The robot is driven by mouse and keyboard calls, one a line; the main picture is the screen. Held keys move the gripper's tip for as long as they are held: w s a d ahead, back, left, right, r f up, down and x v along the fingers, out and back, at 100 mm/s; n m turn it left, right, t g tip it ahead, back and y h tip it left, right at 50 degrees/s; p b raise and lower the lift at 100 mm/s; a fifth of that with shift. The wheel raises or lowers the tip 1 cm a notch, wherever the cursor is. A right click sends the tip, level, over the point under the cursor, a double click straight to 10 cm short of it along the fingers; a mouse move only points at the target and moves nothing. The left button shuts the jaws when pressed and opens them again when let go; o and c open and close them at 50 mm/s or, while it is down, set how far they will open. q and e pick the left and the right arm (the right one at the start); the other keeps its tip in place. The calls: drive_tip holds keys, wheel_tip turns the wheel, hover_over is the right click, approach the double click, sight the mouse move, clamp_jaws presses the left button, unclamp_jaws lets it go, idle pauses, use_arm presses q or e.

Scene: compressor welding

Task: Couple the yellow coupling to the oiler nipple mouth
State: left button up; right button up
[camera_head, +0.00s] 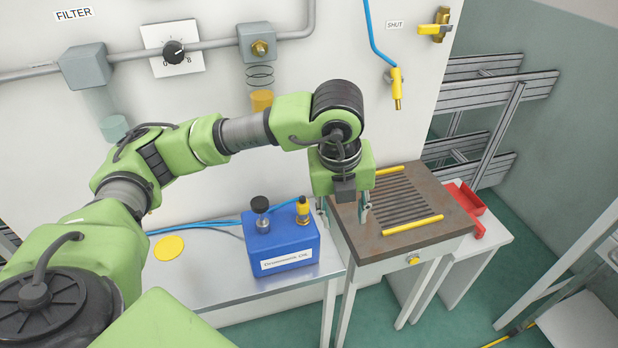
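A yellow coupling (397,88) hangs nose down at the end of a blue hose on the white wall, right of centre. A grey block with a brass nipple (260,48) sits on the wall pipe; I cannot tell for sure whether this is the oiler nipple. A coil and a yellow cup (262,100) show below it. My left gripper (344,212) points down over the left side of the grooved table, right of the blue oil box. Its fingers are apart and nothing shows between them. It is well below the yellow coupling. My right gripper is out of view.
The blue oil box (282,246) has a black knob and a yellow fitting (303,208) on top. A yellow disc (169,248) lies on the metal bench. The grooved table (450,233) has yellow bars; a red tray (468,205) is beside it. A yellow valve (435,30) is on the wall.

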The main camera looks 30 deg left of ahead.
sight(303, 200)
use_arm(q)
drive_tip(key=w+a+r+n+y, duration=0.1)
drive_tip(key=a+r+n+y, duration=0.25)
drive_tip(key=a, duration=0.45)
drive_tip(key=shift+m, duration=0.35)
drive_tip(key=x, duration=0.4)
drive_tip(key=p+x, duration=0.1)
drive_tip(key=x, duration=0.3)
drive_tip(key=a+p+x, duration=0.1)
drive_tip(key=x, duration=0.3)
drive_tip(key=shift+w, duration=0.4)
drive_tip(key=shift+w+a+f+t+p, duration=0.2)
drive_tip(key=shift+f+t+p, duration=0.1)
drive_tip(key=shift+f, duration=0.4)
clamp_jaws()
drive_tip(key=c, duration=0.8)
unclamp_jaws()
clamp_jaws()
